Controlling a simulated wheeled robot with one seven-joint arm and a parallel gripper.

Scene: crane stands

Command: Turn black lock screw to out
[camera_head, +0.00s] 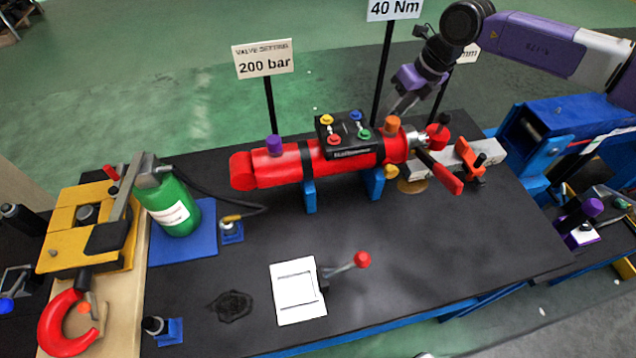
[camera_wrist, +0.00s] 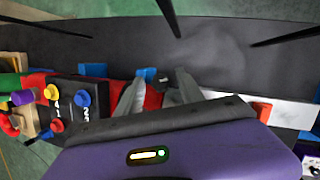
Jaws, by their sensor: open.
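Two small black knobs could be the black lock screw, and I cannot tell which. One black knob (camera_head: 443,118) stands above a red round part at the right end of the red cylinder (camera_head: 275,168). The other black knob (camera_head: 480,160) is on the orange-red slider (camera_head: 467,178) of a silver bar. My gripper (camera_head: 397,108) hangs just behind the cylinder's right part, apart from both knobs. In the wrist view my gripper (camera_wrist: 158,93) is open and empty, with a small black knob (camera_wrist: 160,78) beyond and between its fingertips.
A black box with coloured knobs (camera_head: 347,138) sits on the cylinder. An orange knob (camera_head: 392,124) and a red-handled lever (camera_head: 440,172) are close by. Sign posts (camera_head: 383,70) stand behind.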

